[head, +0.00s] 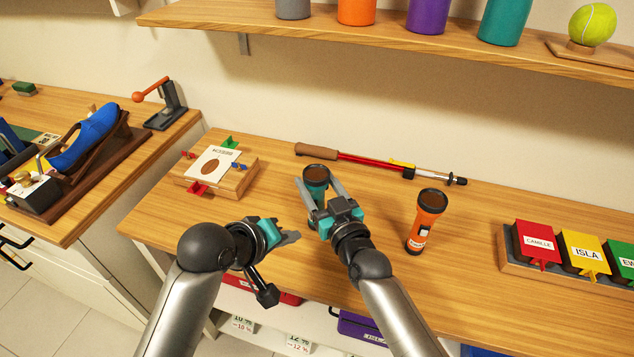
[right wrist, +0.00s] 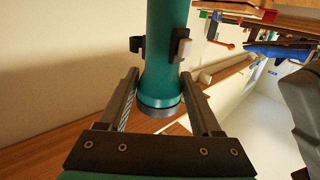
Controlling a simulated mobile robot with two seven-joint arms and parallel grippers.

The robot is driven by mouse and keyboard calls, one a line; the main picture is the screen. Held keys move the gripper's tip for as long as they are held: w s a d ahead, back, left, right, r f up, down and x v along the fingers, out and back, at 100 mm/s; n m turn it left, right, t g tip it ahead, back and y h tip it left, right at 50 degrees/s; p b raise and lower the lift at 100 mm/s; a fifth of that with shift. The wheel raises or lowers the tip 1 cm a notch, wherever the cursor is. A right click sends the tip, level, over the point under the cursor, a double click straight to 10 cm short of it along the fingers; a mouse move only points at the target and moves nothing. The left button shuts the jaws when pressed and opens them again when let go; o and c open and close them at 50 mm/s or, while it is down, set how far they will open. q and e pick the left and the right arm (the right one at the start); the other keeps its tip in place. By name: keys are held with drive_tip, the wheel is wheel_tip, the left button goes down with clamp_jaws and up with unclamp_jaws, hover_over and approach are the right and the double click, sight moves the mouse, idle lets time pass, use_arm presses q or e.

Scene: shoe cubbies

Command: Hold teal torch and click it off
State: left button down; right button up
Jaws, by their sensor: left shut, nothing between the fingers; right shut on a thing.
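The teal torch (head: 316,178) stands upright near the middle of the counter, its dark round lens facing up. My right gripper (head: 320,195) is shut on it, with one finger on each side. In the right wrist view the teal torch (right wrist: 165,75) runs between the fingers of my right gripper (right wrist: 160,90). A pale switch (right wrist: 181,47) shows on its side, with dark tabs beside the barrel. The lens looks dark; I see no clear beam. My left gripper (head: 288,238) is shut and empty, to the lower left of the torch and apart from it.
An orange torch (head: 428,220) stands to the right. A wooden block with a card (head: 215,166) sits at left, and name-labelled boxes (head: 538,243) at right. A shelf (head: 400,38) with coloured canisters hangs above.

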use_arm(q)
drive_tip(key=shift+s+a, duration=0.2)
drive_tip(key=shift+s, duration=0.25)
use_arm(e)
drive_tip(key=o, duration=1.6)
drive_tip(key=shift+c, duration=0.2)
drive_tip(key=shift+s, duration=0.1)
drive_tip(key=v, duration=1.2)
